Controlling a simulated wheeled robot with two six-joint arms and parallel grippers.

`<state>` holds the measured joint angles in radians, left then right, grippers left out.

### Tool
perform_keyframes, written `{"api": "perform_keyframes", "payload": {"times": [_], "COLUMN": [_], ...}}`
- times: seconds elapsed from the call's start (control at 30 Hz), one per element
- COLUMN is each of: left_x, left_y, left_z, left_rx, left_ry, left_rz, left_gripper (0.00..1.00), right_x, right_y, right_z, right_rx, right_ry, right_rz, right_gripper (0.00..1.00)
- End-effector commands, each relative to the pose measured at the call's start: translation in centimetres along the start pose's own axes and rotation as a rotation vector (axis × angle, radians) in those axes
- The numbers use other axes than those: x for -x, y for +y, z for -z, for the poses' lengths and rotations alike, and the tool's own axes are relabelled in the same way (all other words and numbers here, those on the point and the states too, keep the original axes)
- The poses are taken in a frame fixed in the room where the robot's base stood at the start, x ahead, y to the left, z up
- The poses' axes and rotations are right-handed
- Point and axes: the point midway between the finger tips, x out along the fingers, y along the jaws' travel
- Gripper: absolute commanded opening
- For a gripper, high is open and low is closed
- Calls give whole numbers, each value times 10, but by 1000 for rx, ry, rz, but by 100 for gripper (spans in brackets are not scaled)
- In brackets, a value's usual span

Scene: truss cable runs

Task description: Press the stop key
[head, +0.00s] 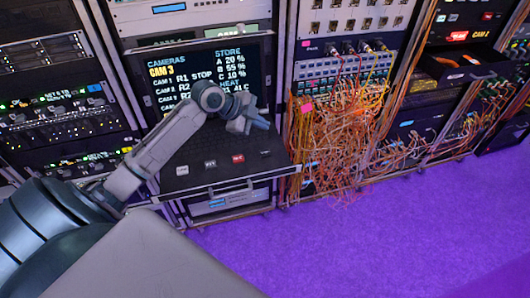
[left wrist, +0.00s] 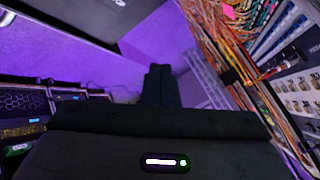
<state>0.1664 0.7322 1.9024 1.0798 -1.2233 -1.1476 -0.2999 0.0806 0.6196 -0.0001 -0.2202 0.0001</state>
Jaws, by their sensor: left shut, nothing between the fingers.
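A pull-out key shelf (head: 222,180) extends below the screen and carries a row of keys. One key is red (head: 237,158), with white marks too small to read for sure; a dark key (head: 210,163) with pale marks sits to its left. I cannot tell from the lettering which one is the stop key. My left gripper (head: 258,124) hangs above the shelf's back right part, in front of the screen's lower right corner, apart from the keys. Its fingers are shut and empty, also in the left wrist view (left wrist: 160,82). My right gripper is not in view.
The screen (head: 205,75) lists cameras, store percentages and heat; my arm hides part of it. A tangle of orange cables (head: 335,135) hangs right of the shelf. An open drawer (head: 462,68) juts out at the upper right. The purple floor (head: 370,240) is clear.

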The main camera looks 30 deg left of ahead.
Motion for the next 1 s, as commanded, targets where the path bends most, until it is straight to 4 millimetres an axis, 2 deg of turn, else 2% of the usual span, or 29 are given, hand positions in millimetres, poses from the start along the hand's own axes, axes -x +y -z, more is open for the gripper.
{"api": "perform_keyframes", "payload": {"times": [0.27,0.43,1.0], "left_x": [-2,-9,-59], "left_y": [2,7,44], "left_z": [-1,-6,-42], "left_rx": [2,3,3], "left_ry": [-1,-1,-1], "left_rz": [-1,-1,-1], "left_gripper": [0,0,0], "right_x": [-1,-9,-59], "right_y": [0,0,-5], "right_z": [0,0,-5], "right_rx": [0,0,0], "right_ry": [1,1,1], "right_rz": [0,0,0], "right_gripper": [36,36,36]}}
